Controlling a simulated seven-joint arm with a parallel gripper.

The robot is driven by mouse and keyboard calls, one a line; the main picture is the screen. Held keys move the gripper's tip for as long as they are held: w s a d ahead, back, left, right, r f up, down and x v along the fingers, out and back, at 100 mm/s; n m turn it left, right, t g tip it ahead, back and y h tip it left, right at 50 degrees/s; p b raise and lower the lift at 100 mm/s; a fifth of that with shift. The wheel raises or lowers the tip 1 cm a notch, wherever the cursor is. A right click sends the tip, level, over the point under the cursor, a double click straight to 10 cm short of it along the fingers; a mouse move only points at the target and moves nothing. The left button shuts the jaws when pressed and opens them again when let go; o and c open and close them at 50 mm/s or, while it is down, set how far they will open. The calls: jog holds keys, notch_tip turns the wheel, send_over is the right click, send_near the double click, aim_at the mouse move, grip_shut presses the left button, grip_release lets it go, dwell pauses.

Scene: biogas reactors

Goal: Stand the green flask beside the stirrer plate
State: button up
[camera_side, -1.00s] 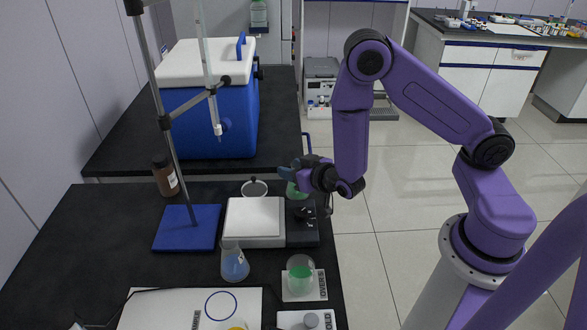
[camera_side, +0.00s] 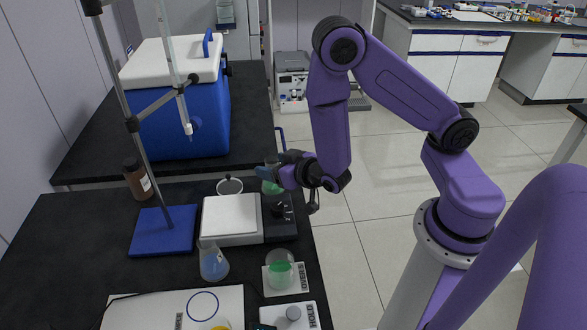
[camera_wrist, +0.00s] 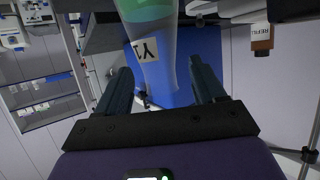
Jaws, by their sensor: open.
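The green flask (camera_side: 272,187) has a clear neck and green liquid, behind the right end of a white-topped device with a dark end (camera_side: 231,214), which appears to be the stirrer plate. My gripper (camera_side: 266,173) is at the flask's neck. In the wrist view, the flask (camera_wrist: 158,72), with a label reading Y1, is between the open fingers of my gripper (camera_wrist: 163,82), with gaps on both sides. A second round vessel with green liquid (camera_side: 280,270) stands on a labelled card in front.
A conical flask with blue liquid (camera_side: 213,262) stands in front of the device. A blue-based stand (camera_side: 160,232) with a tall rod is left, near a brown bottle (camera_side: 137,181). A white sheet with a blue circle (camera_side: 175,302) lies in front.

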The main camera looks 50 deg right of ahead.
jog(key=v, duration=0.9)
jog(key=s+a+g+y, duration=0.1)
jog(key=a, duration=0.2)
jog(key=s+a+n+g+y, duration=0.1)
jog(key=a+g+y, duration=0.1)
jog(key=a, duration=0.1)
jog(key=s+a+n+g+y, duration=0.1)
jog(key=s+a+g, duration=0.1)
jog(key=a, duration=0.1)
jog(key=shift+f+y, duration=0.3)
jog(key=shift+y, duration=0.1)
jog(key=s+a+r+n+g+y, duration=0.1)
jog(key=s+r+n+g, duration=0.6)
jog(key=s, duration=0.5)
jog(key=s+d+r+n+h, duration=0.1)
jog(key=d+n+h, duration=0.1)
jog(key=d, duration=0.2)
jog(key=d+r+n+g+h, duration=0.1)
jog(key=d+r+n, duration=0.1)
jog(key=d, duration=0.3)
jog(key=shift+s+r+n+h, duration=0.25)
jog(key=shift+s+n+h, duration=0.15)
jog(key=shift+n, duration=0.1)
